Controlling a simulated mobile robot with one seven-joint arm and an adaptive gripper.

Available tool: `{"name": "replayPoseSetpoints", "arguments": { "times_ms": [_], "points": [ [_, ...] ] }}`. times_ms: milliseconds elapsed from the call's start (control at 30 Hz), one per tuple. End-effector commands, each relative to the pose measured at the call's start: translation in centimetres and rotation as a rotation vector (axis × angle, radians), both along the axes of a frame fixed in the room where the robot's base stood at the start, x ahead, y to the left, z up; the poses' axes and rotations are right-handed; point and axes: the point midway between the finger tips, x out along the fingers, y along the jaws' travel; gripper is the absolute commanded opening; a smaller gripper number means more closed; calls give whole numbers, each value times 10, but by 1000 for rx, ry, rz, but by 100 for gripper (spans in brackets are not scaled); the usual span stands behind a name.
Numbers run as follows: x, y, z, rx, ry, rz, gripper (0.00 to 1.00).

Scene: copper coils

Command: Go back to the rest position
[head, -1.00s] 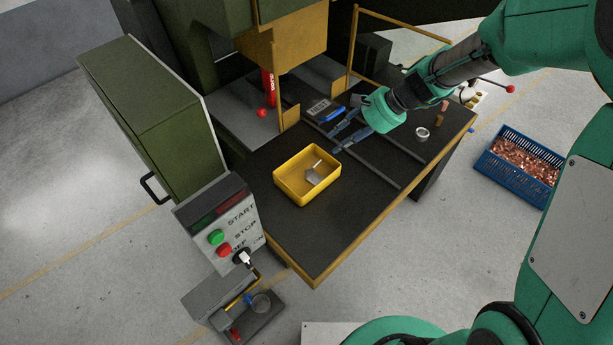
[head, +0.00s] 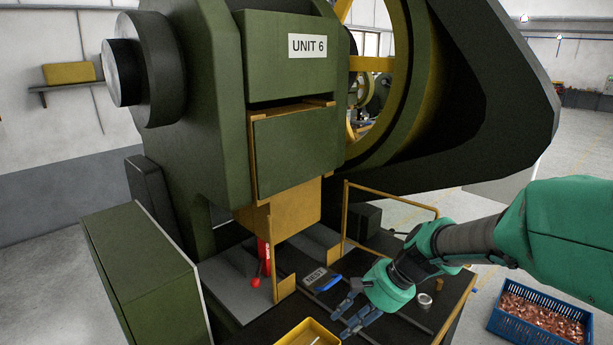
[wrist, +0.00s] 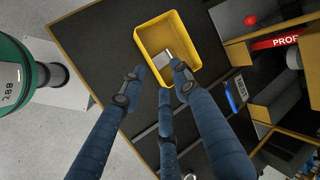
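My gripper (head: 350,312) is above the black table of the press in the head view, at the end of my green arm. Its blue fingers are spread apart and hold nothing. In the wrist view my gripper (wrist: 162,82) has its fingers apart, with the yellow tray (wrist: 148,48) beyond the tips. A small grey metal piece (wrist: 171,58) is in that tray. In the head view only part of the yellow tray (head: 297,337) shows at the bottom edge.
The green press marked UNIT 6 (head: 220,150) stands behind the table, with a yellow guard rail (head: 390,197). A dark-and-blue device (head: 322,279) and a metal ring (head: 425,299) lie near my gripper. A blue crate of copper pieces (head: 536,326) is on the floor at right.

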Motion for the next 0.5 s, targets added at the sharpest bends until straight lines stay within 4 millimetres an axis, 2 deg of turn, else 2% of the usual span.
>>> {"name": "replayPoseSetpoints", "arguments": {
  "times_ms": [200, 500],
  "points": [
    [-45, -15, 21, -114, -98, 92, 31],
    [-107, -42, 40, -283, -226, 199, 31]
  ]
}}
